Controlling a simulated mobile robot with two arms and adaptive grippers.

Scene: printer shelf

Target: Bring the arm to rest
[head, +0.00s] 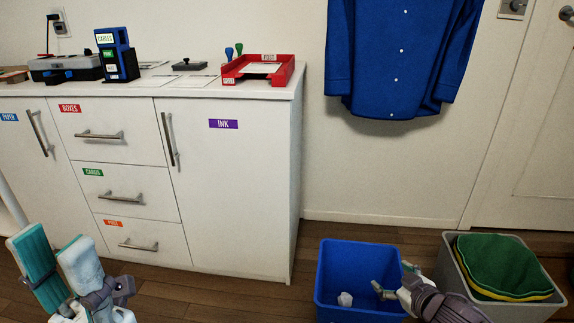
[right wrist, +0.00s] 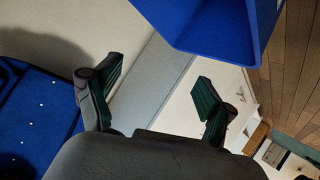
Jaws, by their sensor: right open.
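My right gripper (head: 395,279) is at the right side of the blue bin (head: 328,270) in the head view, its fingertips over the bin. A small white crumpled piece (head: 345,299) lies inside the bin, apart from the fingers. In the right wrist view the right gripper (right wrist: 158,88) has its two green-padded fingers spread with nothing between them, and the blue bin (right wrist: 205,25) shows at the top. My left gripper (head: 58,262) is at the lower left of the head view, its teal-padded fingers apart with no object seen between them.
A grey bin (head: 452,262) with green and yellow cloths (head: 495,262) stands right of the blue bin. A white cabinet (head: 235,190) fills the left, carrying a red tray (head: 285,73) and other items. A blue shirt (head: 398,60) hangs on the wall. Wooden floor (head: 235,290) is clear between the grippers.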

